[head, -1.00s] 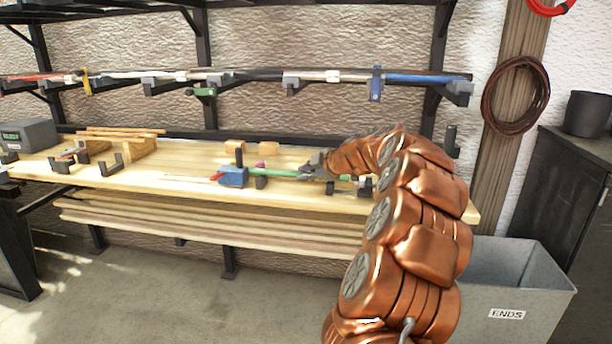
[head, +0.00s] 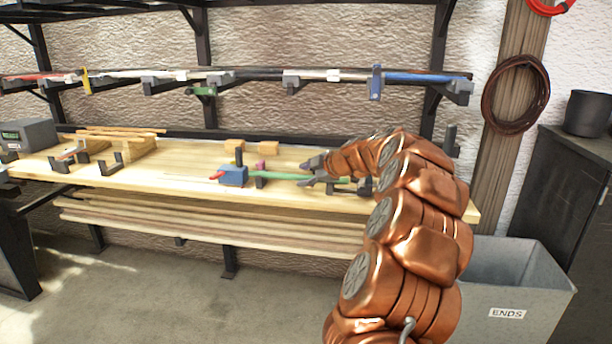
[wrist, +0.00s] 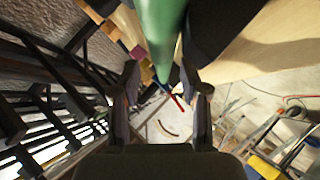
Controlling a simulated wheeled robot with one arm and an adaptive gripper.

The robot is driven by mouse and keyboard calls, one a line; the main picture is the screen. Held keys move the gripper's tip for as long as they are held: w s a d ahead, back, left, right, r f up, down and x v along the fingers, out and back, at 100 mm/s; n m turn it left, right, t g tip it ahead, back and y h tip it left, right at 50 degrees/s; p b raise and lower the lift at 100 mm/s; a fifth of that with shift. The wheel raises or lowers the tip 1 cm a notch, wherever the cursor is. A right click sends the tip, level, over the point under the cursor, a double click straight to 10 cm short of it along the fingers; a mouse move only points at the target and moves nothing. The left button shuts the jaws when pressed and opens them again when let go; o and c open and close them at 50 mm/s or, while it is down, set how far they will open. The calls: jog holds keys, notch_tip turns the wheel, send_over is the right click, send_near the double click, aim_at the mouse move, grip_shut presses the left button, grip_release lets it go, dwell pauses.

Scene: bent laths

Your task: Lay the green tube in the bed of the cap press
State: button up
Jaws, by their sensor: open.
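The green tube (head: 278,178) lies low along the workbench, its left end at a blue block with a red handle (head: 233,176), which looks like the cap press. Dark supports stand under and beside the tube. My gripper (head: 312,173) is over the tube's right part, which it and my arm partly hide. In the wrist view the tube (wrist: 160,30) comes in from the top, in line with the gap between the open fingers (wrist: 162,100). I cannot tell whether the tube touches them or is fully seated in the bed.
The wooden workbench (head: 180,183) has free room left of the blue block. Small wooden blocks (head: 268,147) stand behind the tube. A grey bin marked ENDS (head: 545,285) stands on the floor at right.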

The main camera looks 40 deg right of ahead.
jog(key=shift+r, duration=0.15)
jog(key=v, duration=1.2)
jog(key=w+a+f+g+y, duration=0.2)
jog(key=a, duration=0.8)
jog(key=w+a+f+g+y, duration=0.1)
jog(key=w+a+f+y, duration=0.1)
jog(key=a, duration=0.7)
jog(key=s+a+f+m+g, duration=0.1)
jog(key=s+a+f+g, duration=0.15)
jog(key=a, duration=0.55)
jog(key=s+a+f+m+g, duration=0.1)
jog(key=s+a+f+g, duration=0.15)
jog(key=a, duration=0.55)
jog(key=s+a+f+m+g, duration=0.3)
jog(key=s+a+f, duration=0.4)
jog(key=s+a, duration=0.3)
jog(key=s+f+m+g+h, duration=0.2)
jog(key=s+m, duration=0.1)
jog(key=s, duration=0.5)
jog(key=s+d+f+m+g+h, duration=0.1)
jog(key=s+f+m, duration=0.1)
jog(key=s, duration=0.7)
jog(key=shift+s+f+m+g+h, duration=0.15)
jog(key=shift+f+m+g+h, duration=0.25)
jog(key=shift+f, duration=0.3)
